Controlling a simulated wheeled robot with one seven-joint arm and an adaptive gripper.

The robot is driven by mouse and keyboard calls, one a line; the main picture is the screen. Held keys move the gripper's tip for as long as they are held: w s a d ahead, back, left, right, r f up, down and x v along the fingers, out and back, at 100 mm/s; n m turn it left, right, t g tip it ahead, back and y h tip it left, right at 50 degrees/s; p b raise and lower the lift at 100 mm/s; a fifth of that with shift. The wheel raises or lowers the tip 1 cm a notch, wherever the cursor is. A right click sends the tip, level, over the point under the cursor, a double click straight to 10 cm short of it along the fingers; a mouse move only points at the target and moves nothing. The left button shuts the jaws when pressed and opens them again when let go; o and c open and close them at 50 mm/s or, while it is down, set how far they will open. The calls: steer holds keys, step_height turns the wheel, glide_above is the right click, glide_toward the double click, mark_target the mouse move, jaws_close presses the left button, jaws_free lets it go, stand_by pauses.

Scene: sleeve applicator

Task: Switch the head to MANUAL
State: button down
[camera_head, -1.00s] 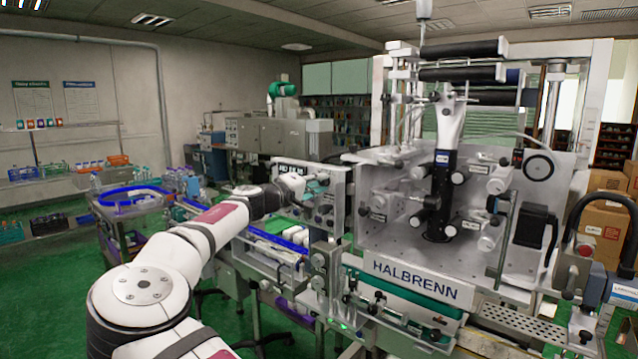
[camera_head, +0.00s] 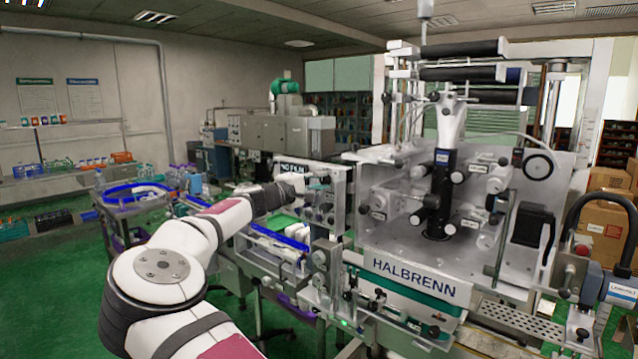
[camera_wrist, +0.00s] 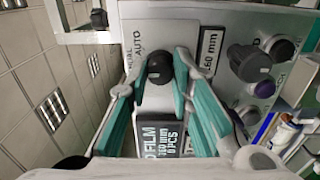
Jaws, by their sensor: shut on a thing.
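A black selector knob (camera_wrist: 160,68) sits on the light panel in the wrist view. The word AUTO is printed beside it, and a partly cut-off label ending in "UAL" stands to the left of AUTO. My gripper (camera_wrist: 162,66) has its teal fingers on either side of the knob and is shut on it. I cannot clearly tell which label the knob points to. In the head view my gripper (camera_head: 316,184) is small at the panel (camera_head: 338,200) on the left of the machine, and the knob cannot be made out there.
A larger dark knob (camera_wrist: 249,62) and dark and purple buttons sit to the right on the panel in the wrist view. A dark display (camera_wrist: 160,138) with white text lies below the knob. The HALBRENN machine (camera_head: 415,278) fills the right of the head view. A conveyor runs below my arm.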

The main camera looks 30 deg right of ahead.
steer(key=c, duration=1.4)
jaws_free()
steer(key=shift+a, duration=0.1)
steer(key=v, duration=1.1)
steer(key=shift+s+a, duration=0.1)
steer(key=shift+a, duration=0.3)
